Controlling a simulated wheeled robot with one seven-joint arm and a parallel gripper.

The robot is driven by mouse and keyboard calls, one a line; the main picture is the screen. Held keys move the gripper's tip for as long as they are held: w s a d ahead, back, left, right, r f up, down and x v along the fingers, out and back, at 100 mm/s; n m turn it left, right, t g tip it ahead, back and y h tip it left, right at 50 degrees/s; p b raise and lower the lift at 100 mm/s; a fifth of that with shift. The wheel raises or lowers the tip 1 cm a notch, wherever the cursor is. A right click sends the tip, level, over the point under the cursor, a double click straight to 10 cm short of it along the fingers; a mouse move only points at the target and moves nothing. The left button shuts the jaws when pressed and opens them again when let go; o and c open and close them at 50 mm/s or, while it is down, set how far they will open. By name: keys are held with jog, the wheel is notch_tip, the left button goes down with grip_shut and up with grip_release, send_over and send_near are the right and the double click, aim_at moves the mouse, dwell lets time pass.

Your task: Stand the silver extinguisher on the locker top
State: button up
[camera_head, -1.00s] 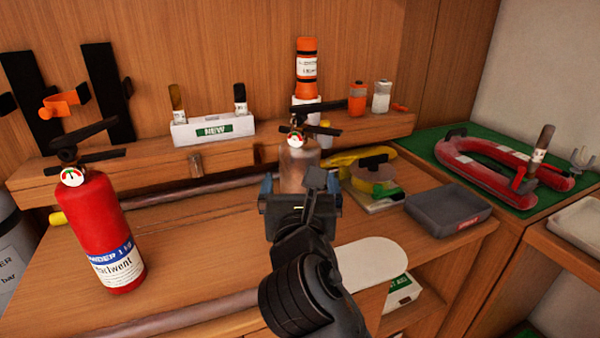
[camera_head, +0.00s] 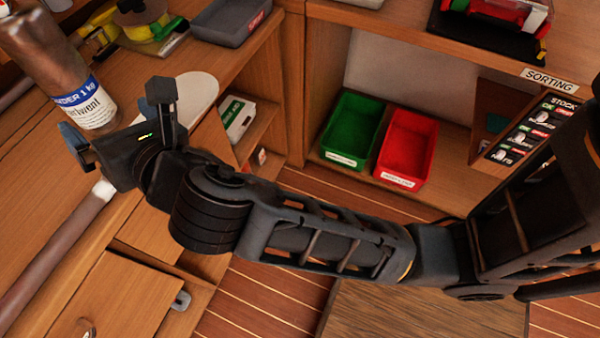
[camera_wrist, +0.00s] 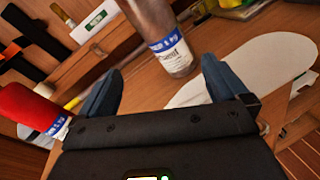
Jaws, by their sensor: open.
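The silver extinguisher (camera_head: 42,48), with a blue and white label, stands on the wooden bench at the upper left of the head view; its top is cut off. In the wrist view, its lower body (camera_wrist: 150,18) shows beyond my fingertips. My gripper (camera_head: 108,128) is open and empty, with its blue fingers pointing towards the extinguisher. In the wrist view, the fingers of my gripper (camera_wrist: 160,80) are spread wide, with bare bench between them. I cannot tell which surface is the locker top.
A red extinguisher (camera_wrist: 22,108) stands left of my gripper in the wrist view. A white rounded pad (camera_head: 200,88) lies on the bench to the right. A grey tray (camera_head: 228,22) is behind it. Green (camera_head: 352,128) and red (camera_head: 408,145) bins sit on a low shelf.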

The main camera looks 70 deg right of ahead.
jog(key=s+d+f+m+g+y, duration=0.1)
jog(key=s+f+m+y, duration=0.1)
jog(key=s+f+m, duration=0.3)
jog(key=s+f+m+y, duration=0.15)
jog(key=s+m, duration=0.25)
jog(key=s, duration=0.4)
jog(key=s+d+f+m+g+y, duration=0.1)
jog(key=s+f+m+y, duration=0.1)
jog(key=s+f+m, duration=0.3)
jog(key=s+d+r+m, duration=0.1)
jog(key=s+r+m, duration=0.2)
jog(key=s+m, duration=0.4)
jog(key=s+d+r+m+h, duration=0.1)
jog(key=s+r+m, duration=0.2)
jog(key=s+m, duration=0.4)
jog(key=shift+s+d+m, duration=0.4)
jog(key=shift+s, duration=0.8)
